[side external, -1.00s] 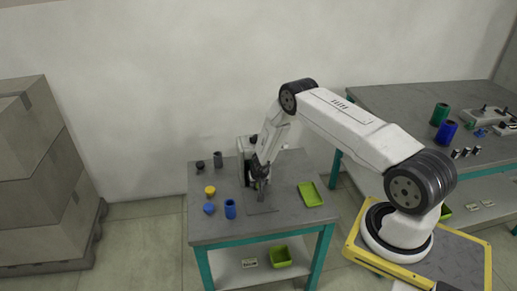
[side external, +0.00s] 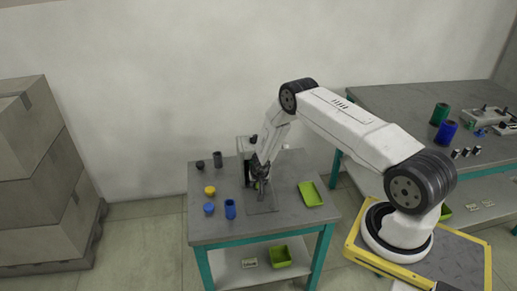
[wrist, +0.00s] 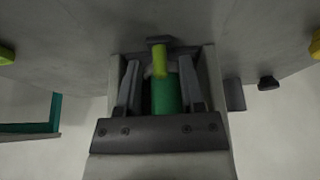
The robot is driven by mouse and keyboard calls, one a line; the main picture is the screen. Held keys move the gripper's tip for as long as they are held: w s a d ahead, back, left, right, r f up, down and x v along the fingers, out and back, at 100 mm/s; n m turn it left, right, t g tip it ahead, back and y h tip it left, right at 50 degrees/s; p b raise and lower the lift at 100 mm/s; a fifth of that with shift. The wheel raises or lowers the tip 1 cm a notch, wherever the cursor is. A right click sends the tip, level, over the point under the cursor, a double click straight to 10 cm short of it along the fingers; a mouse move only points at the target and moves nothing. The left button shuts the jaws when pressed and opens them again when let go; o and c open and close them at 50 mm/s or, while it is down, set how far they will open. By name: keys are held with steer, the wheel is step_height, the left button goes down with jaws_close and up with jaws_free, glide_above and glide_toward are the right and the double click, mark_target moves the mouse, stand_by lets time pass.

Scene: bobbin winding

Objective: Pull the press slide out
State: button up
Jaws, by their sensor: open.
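The press (side external: 243,148) stands at the back of the small grey table, mostly behind my gripper (side external: 261,187). In the wrist view my gripper (wrist: 160,66) is open, its two dark fingers apart. Between the fingers show a green cylinder (wrist: 165,96) and a yellow-green upright piece (wrist: 159,62). A dark bar (wrist: 160,40) lies just beyond the fingertips, between two grey side walls; I cannot tell whether it is the press slide's handle. Whether the fingers touch anything is unclear.
A dark grey cylinder (side external: 217,159), a black cap (side external: 200,164), a yellow cap (side external: 210,190), a blue cap (side external: 209,208) and a blue cylinder (side external: 230,209) stand left of the press. A lime tray (side external: 311,194) lies on the right. The table's front is mostly clear.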

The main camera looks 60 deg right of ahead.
step_height(320, 180, up, 7)
stand_by(0.8)
stand_by(0.4)
steer(key=s+a+r+n+t+y, duration=0.25)
steer(key=a+r+n, duration=0.25)
steer(key=a+r, duration=1.2)
steer(key=s+a+r+n+g, duration=0.1)
steer(key=s+a+r+n, duration=0.1)
steer(key=s, duration=0.7)
steer(key=s+a+r+n+g, duration=0.2)
steer(key=s+a+r, duration=0.3)
steer(key=s, duration=0.4)
steer(key=shift+r+y, duration=0.35)
steer(key=shift+r, duration=0.25)
steer(key=shift+o, duration=0.3)
steer(key=shift+a, duration=0.1)
